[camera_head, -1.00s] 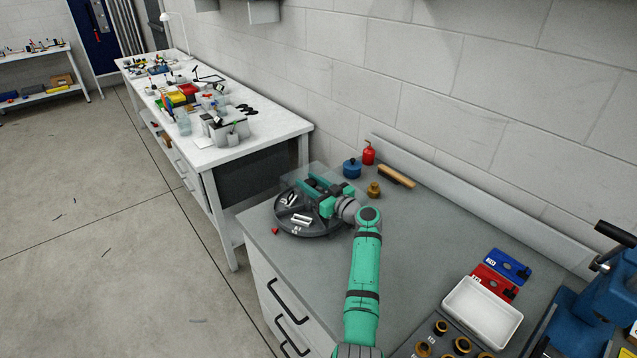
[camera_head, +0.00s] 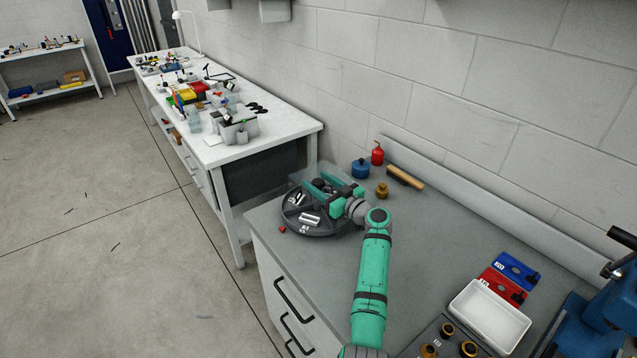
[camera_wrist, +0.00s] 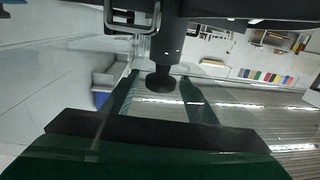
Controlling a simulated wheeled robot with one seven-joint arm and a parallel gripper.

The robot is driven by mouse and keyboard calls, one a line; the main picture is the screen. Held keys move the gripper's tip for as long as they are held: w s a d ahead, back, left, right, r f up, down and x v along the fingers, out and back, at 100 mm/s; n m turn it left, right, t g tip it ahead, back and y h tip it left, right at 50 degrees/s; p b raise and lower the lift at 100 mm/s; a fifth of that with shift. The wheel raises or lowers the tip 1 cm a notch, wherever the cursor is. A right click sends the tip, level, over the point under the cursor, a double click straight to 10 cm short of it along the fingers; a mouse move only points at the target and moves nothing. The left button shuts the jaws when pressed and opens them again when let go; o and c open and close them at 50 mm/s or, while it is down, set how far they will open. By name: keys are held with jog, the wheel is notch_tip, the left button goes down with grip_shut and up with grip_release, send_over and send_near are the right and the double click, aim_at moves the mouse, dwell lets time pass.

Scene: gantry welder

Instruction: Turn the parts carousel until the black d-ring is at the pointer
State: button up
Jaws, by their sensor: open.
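The parts carousel (camera_head: 318,228) is a dark round tray with compartments on the near left corner of the grey bench. Pale metallic parts lie in its front compartments (camera_head: 310,219). A small red pointer (camera_head: 282,230) lies by its front-left rim. My gripper (camera_head: 320,187) is over the carousel's far side, its green fingers open. A dark round knob stands between the fingers; the wrist view shows this knob (camera_wrist: 161,82) with no clear grip on it. A metal buckle-like part (camera_wrist: 133,18) shows at the top of the wrist view. I cannot make out the black d-ring.
A white tray (camera_head: 490,318) and blue machine (camera_head: 600,315) are at right. The bench middle is clear apart from my arm.

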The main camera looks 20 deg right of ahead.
jog(key=v, duration=1)
jog(key=shift+s+d, duration=0.15)
